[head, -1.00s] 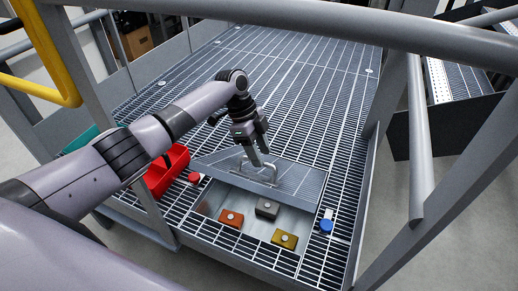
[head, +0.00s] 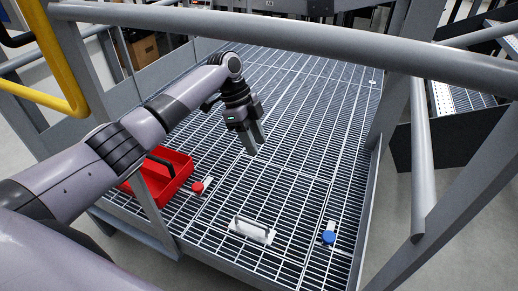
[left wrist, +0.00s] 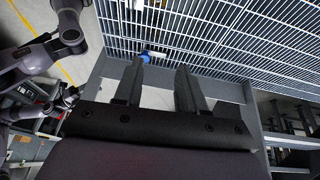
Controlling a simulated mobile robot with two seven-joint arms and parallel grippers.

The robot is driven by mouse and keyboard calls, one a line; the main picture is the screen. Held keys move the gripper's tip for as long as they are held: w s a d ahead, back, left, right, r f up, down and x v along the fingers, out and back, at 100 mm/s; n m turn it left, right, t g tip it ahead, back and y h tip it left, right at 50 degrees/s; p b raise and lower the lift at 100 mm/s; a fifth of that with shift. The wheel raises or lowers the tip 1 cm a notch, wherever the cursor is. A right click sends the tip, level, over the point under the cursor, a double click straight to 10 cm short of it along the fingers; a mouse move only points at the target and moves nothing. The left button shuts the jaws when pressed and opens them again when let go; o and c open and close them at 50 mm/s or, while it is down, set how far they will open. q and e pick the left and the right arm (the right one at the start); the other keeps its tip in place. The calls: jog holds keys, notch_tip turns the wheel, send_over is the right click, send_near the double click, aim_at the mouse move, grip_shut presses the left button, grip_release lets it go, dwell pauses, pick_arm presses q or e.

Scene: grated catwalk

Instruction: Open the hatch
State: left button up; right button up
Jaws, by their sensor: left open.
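The hatch (head: 285,205) is a grated panel lying flush in the catwalk floor in the head view. Its handle (head: 252,230), on a pale plate, stands near the front edge. What is beneath the panel is hidden. My left gripper (head: 256,148) is open and empty, raised above the grating behind the handle and apart from it. In the left wrist view its two fingers (left wrist: 161,76) are spread with nothing between them. My other arm shows at the left of that view; its dark end (left wrist: 68,98) is too small to read.
A red toolbox (head: 170,176) stands left of the hatch, with a red knob (head: 197,187) beside it. A blue knob (head: 328,237) with a white tab sits to the right. A grey railing (head: 300,25) crosses in front. The grating behind is clear.

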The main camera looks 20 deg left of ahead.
pick_arm(q)
jog(key=shift+a+r, duration=0.1)
jog(key=shift+r, duration=0.1)
dwell(0.3)
jog(key=s+d+f+n+t+y, duration=0.1)
jog(key=s+d+f+n, duration=0.25)
jog(key=s+f, duration=0.4)
jog(key=s+d+f+n, duration=0.2)
jog(key=s+d+f, duration=0.3)
jog(key=s+f, duration=0.3)
jog(key=s+a+r+n+t+y, duration=0.25)
jog(key=s+a+n, duration=0.25)
jog(key=s, duration=0.4)
jog(key=s+a+r+n+t+y, duration=0.1)
jog(key=s+a+r+n, duration=0.25)
jog(key=s+n, duration=0.4)
jog(key=w+d+f+m+t+h, duration=0.2)
jog(key=w+d+f+t+h, duration=0.1)
jog(key=w+f+t, duration=0.4)
notch_tip(320, 180, up, 10)
jog(key=s+p, duration=0.2)
jog(key=p, duration=1)
jog(key=shift+a+f+y+p, duration=0.2)
jog(key=shift+a+y+p, duration=0.2)
jog(key=shift+y, duration=0.05)
